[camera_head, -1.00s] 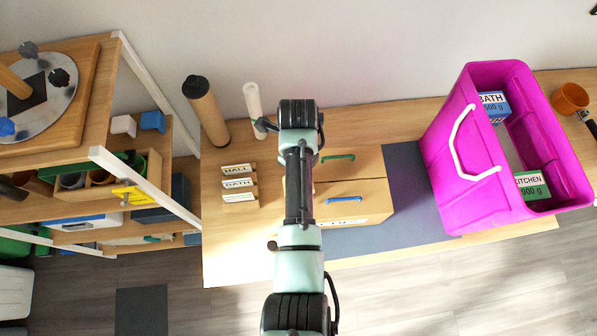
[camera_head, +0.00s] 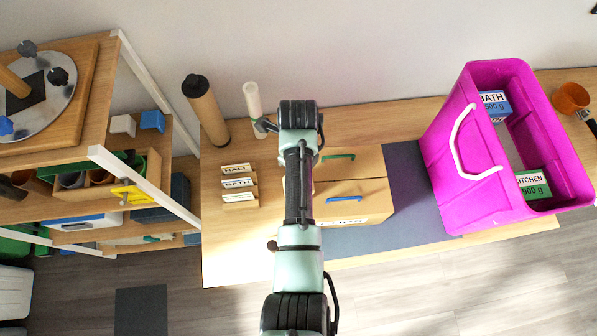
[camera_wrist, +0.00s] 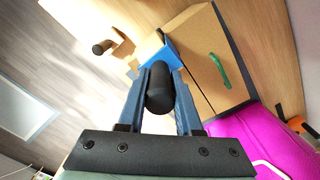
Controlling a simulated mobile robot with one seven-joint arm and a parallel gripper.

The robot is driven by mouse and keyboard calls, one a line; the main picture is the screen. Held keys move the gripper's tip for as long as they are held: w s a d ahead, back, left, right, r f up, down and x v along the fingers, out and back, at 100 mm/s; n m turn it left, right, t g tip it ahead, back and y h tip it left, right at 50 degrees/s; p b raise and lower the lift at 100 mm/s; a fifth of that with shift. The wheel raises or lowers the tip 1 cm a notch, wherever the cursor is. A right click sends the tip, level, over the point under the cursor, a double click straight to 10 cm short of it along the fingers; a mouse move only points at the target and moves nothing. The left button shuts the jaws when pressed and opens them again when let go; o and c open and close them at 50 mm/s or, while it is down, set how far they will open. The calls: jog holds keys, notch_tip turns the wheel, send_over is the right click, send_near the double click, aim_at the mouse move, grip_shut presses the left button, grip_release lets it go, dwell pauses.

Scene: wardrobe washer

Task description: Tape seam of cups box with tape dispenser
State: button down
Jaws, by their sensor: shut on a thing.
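The cups box (camera_head: 360,192) is a brown cardboard box on the table, partly hidden behind my arm in the head view. A seam runs between its two top flaps, with a green handle (camera_head: 338,156) and a blue handle (camera_head: 344,198) on top. In the wrist view the box (camera_wrist: 199,43) is beyond my fingers, to the right. My gripper (camera_wrist: 160,92) is shut on a black rounded grip, seemingly the tape dispenser (camera_wrist: 160,90). A blue part shows just beyond it; I cannot tell whether it touches the box. My gripper is hidden in the head view.
A magenta bin (camera_head: 447,170) with labelled boxes stands right of the cups box, on the table. Label holders (camera_head: 238,184), a brown tube (camera_head: 205,110) and a white cylinder (camera_head: 253,98) stand to the left. A loaded shelf (camera_head: 100,155) is further left.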

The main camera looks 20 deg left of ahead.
jog(key=shift+w+d, duration=0.1)
jog(key=shift+w+d, duration=0.45)
jog(key=shift+d, duration=0.3)
jog(key=shift+w+d, duration=0.4)
jog(key=shift+d, duration=0.45)
jog(key=shift+w+d, duration=0.45)
jog(key=shift+d, duration=0.3)
jog(key=shift+w+d, duration=0.4)
jog(key=shift+d, duration=0.35)
jog(key=shift+d+b, duration=0.15)
jog(key=shift+b, duration=0.15)
jog(key=shift+w+d+b, duration=0.2)
jog(key=shift+w+d, duration=0.25)
jog(key=shift+d, duration=0.3)
jog(key=shift+w+d+b, duration=0.15)
jog(key=shift+w+d, duration=0.3)
jog(key=shift+d, duration=0.3)
jog(key=shift+w+d, duration=0.1)
jog(key=shift+w+d+b, duration=0.35)
jog(key=shift+w+d, duration=0.05)
jog(key=shift+d, duration=0.35)
jog(key=shift+w+d+b, duration=0.3)
jog(key=shift+w+d, duration=0.1)
jog(key=shift+d, duration=0.3)
